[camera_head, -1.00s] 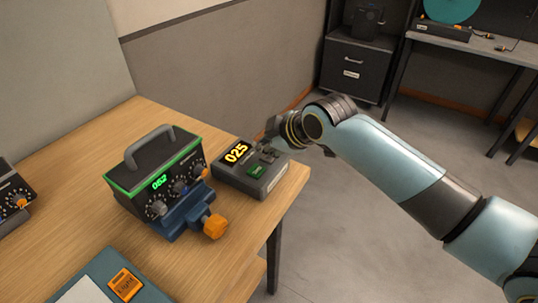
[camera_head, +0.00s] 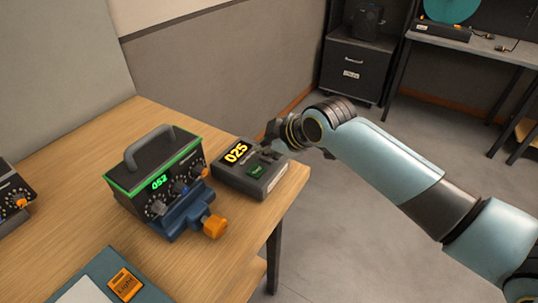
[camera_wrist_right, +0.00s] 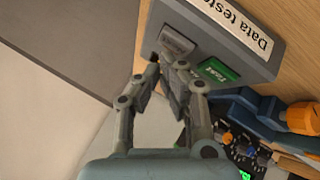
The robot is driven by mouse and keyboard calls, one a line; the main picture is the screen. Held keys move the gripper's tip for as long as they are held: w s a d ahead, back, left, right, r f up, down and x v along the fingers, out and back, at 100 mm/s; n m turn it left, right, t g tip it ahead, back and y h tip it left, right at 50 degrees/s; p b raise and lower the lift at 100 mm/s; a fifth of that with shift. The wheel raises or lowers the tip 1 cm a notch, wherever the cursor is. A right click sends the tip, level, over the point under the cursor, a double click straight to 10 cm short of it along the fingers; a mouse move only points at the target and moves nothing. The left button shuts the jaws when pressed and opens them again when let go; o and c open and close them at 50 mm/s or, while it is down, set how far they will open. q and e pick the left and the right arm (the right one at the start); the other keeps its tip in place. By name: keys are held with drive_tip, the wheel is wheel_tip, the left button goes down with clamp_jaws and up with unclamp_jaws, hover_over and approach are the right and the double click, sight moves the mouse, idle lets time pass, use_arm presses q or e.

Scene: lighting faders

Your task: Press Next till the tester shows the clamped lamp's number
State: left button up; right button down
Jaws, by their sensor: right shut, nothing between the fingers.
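The data tester (camera_head: 228,180) is a dark grey box near the table's right edge, its display (camera_head: 237,153) showing 025 in yellow. In the wrist view it has a grey button (camera_wrist_right: 177,41) and a green button (camera_wrist_right: 217,70). The lamp unit (camera_head: 150,178) is a black box with a green-edged top, held in a blue clamp (camera_head: 183,217). Its small green number looks like 05 with an unclear last digit. My right gripper (camera_head: 268,148) is shut and empty over the tester; its fingertips (camera_wrist_right: 167,66) are by the grey button's near edge. Contact is unclear. My left gripper is out of view.
An orange clamp knob (camera_head: 215,227) sticks out near the table's front edge. Another black unit (camera_head: 12,195) stands at the far left. A teal folder or board (camera_head: 95,270) with an orange label lies in front. Floor is open right of the table.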

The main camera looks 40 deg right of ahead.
sight(267, 157)
drive_tip(key=shift+f, duration=0.5)
idle(0.5)
drive_tip(key=shift+r, duration=0.1)
drive_tip(key=shift+r+p, duration=0.7)
drive_tip(key=shift+p, duration=0.1)
wheel_tip(267, 157, up, 5)
drive_tip(key=p, duration=0.5)
drive_tip(key=shift+r, duration=0.1)
drive_tip(key=shift+s, duration=0.1)
idle(0.6)
